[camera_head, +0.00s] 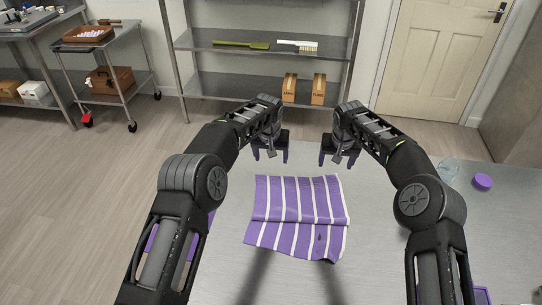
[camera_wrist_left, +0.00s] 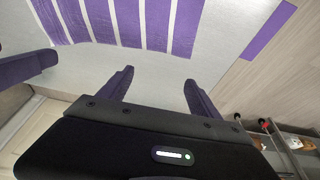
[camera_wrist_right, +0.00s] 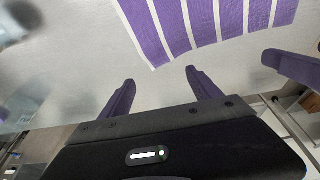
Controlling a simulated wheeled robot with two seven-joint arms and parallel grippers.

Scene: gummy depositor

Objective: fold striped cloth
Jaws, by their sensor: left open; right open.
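The striped cloth (camera_head: 297,205), purple with white stripes, lies on the metal table in front of me. A crease or layer edge runs across it in the head view, and its near edge is uneven. The cloth also shows at the top of the left wrist view (camera_wrist_left: 157,22) and the right wrist view (camera_wrist_right: 200,20). My left gripper (camera_head: 270,155) is open and empty beyond the cloth's far left edge. My right gripper (camera_head: 337,160) is open and empty beyond its far right edge. Neither gripper touches the cloth.
The grey table (camera_head: 385,235) is bare around the cloth. A purple lid (camera_head: 482,181) and a clear container (camera_head: 447,172) lie at the right. A purple item (camera_head: 159,240) is partly hidden behind my left arm. A shelf rack (camera_head: 262,85) stands beyond the table.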

